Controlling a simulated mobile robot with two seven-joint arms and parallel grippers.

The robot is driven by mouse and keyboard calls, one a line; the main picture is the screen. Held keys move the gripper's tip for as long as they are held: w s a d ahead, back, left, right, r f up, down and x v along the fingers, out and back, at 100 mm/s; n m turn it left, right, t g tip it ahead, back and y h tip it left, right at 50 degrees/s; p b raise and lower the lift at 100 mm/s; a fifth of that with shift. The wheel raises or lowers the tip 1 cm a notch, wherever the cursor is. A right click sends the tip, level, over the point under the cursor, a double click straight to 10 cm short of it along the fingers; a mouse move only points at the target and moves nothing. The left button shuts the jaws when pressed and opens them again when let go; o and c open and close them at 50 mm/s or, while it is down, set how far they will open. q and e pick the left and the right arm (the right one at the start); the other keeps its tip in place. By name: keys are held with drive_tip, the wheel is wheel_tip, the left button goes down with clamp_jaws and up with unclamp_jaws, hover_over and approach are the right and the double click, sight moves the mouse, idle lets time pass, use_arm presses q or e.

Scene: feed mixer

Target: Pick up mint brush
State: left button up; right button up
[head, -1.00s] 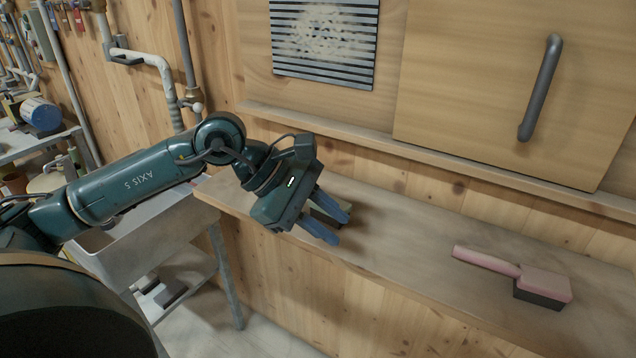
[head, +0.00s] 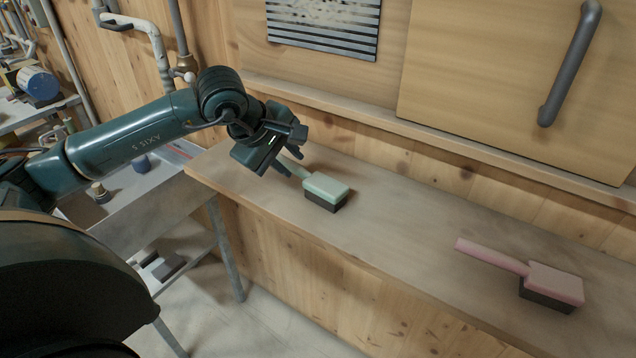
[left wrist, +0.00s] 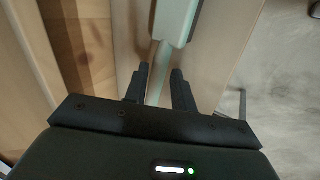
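The mint brush (head: 326,187) lies on the wooden ledge with its dark bristles down and its handle pointing back left. My left gripper (head: 294,168) is at the handle end, beside the wall. In the left wrist view the mint brush (left wrist: 176,20) is ahead, and its handle runs back between the two fingers of my left gripper (left wrist: 160,72). The fingers are apart, with small gaps visible beside the handle. The fingertips partly hide the handle in the head view. My right gripper is not in view.
A pink brush (head: 553,283) lies farther right on the ledge (head: 410,245). The ledge between the brushes is clear. A wooden panel with a grey handle (head: 570,65) is above it. A metal sink (head: 150,205) stands at the left.

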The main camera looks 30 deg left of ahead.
sight(296, 168)
use_arm(q)
drive_tip(key=x, duration=0.4)
drive_tip(key=shift+d+f+p, duration=0.15)
drive_tip(key=shift+f+p, duration=0.1)
drive_tip(key=shift+p, duration=0.1)
drive_tip(key=shift+c, duration=0.3)
clamp_jaws()
